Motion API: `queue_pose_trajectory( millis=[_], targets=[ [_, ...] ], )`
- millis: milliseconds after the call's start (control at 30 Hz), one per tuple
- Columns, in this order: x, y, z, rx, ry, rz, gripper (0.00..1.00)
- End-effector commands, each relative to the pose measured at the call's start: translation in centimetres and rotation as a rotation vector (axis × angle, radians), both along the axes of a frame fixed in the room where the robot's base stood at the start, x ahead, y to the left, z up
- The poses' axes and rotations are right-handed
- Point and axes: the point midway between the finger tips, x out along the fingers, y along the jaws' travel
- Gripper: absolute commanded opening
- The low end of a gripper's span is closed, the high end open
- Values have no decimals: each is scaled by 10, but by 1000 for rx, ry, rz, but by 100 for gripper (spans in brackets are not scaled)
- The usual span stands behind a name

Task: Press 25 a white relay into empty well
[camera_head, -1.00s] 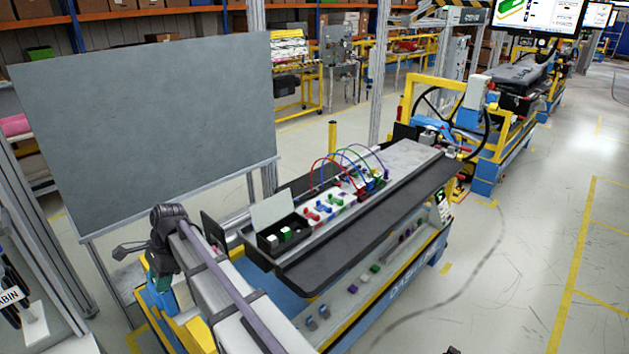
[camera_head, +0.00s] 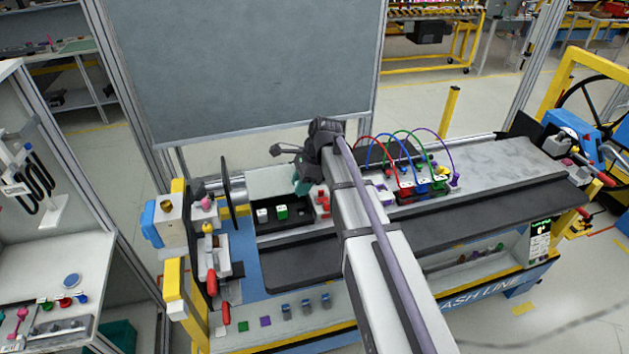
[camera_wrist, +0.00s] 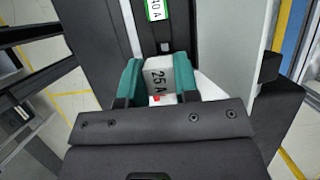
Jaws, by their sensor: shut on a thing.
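My gripper (camera_head: 302,186) is above the bench, near the right end of a black box (camera_head: 298,224) with wells. In the wrist view its teal fingertips (camera_wrist: 159,80) are shut on a white relay (camera_wrist: 158,72) marked "25 A". Beyond the relay, a green-and-white relay (camera_wrist: 155,10) sits in a dark channel. In the head view a white relay (camera_head: 263,214) and a green relay (camera_head: 281,211) sit in the black box. The held relay cannot be made out in the head view, and the well below it is hidden.
A raised pale lid (camera_head: 270,181) stands behind the box. Red parts (camera_head: 322,202) and looped coloured wires (camera_head: 405,150) lie to its right, partly behind my arm. A large grey panel (camera_head: 245,70) rises behind.

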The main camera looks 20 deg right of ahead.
Motion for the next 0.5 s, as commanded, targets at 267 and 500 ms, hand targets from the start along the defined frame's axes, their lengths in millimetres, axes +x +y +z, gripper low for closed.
queue_pose_trajectory(
  millis=[267, 500],
  targets=[
    [0, 0, -5, 0, 1, 0, 0],
    [0, 0, -29, 0, 1, 0, 0]
  ],
)
